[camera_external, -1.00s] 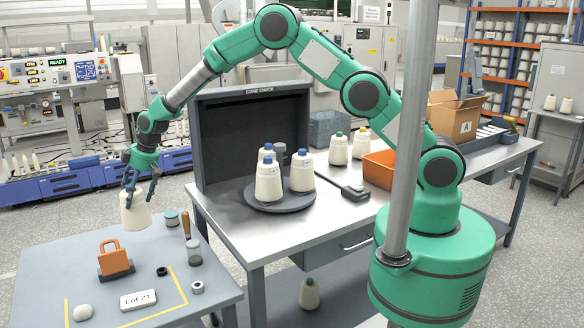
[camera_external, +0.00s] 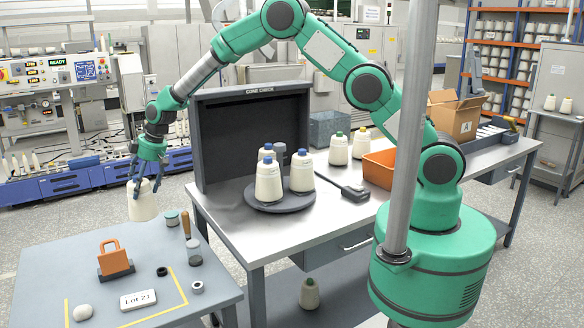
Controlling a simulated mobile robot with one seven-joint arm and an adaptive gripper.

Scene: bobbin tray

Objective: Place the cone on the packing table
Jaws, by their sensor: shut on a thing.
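My gripper (camera_external: 144,183) points down and is shut on a cream yarn cone (camera_external: 142,205). The cone hangs upright at the far right part of the low grey-blue table (camera_external: 50,262), near its back edge. I cannot tell whether its base touches the tabletop or is above it. My fingers cover the cone's top. The picture does not label either table as the packing table. The low table bears a yellow corner marking and a white "Lot 21" plate (camera_external: 138,300).
On the low table stand an orange padlock-shaped block (camera_external: 112,258), small jars (camera_external: 193,252), a wood-handled tool (camera_external: 186,224), dark and pale rings and a white lump (camera_external: 83,312). The taller bench (camera_external: 240,232) bears a round dark tray (camera_external: 262,206) with three cones, and an orange bin (camera_external: 378,168).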

